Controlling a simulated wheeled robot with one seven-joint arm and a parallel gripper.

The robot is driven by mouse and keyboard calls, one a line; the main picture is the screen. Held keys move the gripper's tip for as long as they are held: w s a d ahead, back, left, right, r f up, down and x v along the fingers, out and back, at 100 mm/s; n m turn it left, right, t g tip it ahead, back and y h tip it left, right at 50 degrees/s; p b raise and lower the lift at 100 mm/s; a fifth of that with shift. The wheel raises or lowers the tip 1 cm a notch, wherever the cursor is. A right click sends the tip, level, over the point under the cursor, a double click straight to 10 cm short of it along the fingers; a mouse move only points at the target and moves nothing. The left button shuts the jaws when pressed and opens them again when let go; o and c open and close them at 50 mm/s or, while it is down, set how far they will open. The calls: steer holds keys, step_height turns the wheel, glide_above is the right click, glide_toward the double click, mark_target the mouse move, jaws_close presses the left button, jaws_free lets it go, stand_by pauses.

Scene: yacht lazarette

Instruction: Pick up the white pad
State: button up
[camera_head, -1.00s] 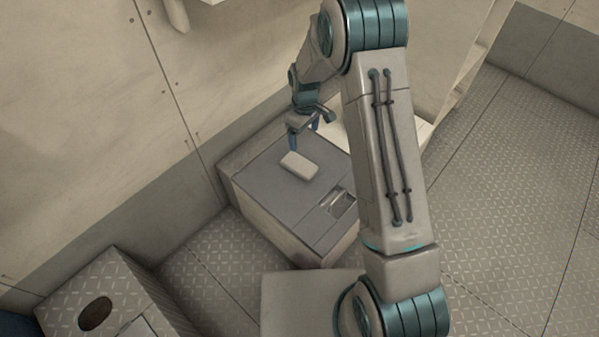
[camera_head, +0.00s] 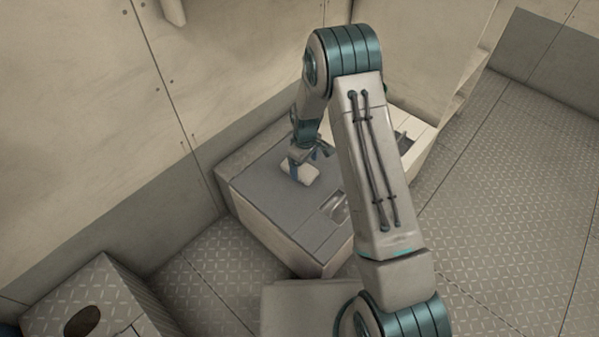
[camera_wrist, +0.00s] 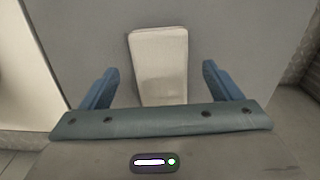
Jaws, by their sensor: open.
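The white pad (camera_head: 299,173) is a small rounded block lying flat on the grey top of a low box (camera_head: 262,190). In the wrist view the pad (camera_wrist: 159,62) lies between my two blue fingers and reaches beyond their tips, with a gap on each side. My gripper (camera_wrist: 160,82) is open and holds nothing. In the head view my gripper (camera_head: 303,160) is right at the pad and hides part of it. The near end of the pad is hidden behind the gripper body in the wrist view.
A recessed latch (camera_head: 335,207) sits in the box top, right of the pad. The wall (camera_head: 100,110) rises close behind the box. A treadplate box (camera_head: 95,300) with an oval hole stands at lower left.

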step_height(320, 180, down, 3)
steer(key=shift+r+b, duration=0.2)
steer(key=shift+b, duration=0.15)
steer(key=c, duration=1.1)
steer(key=shift+r, duration=0.2)
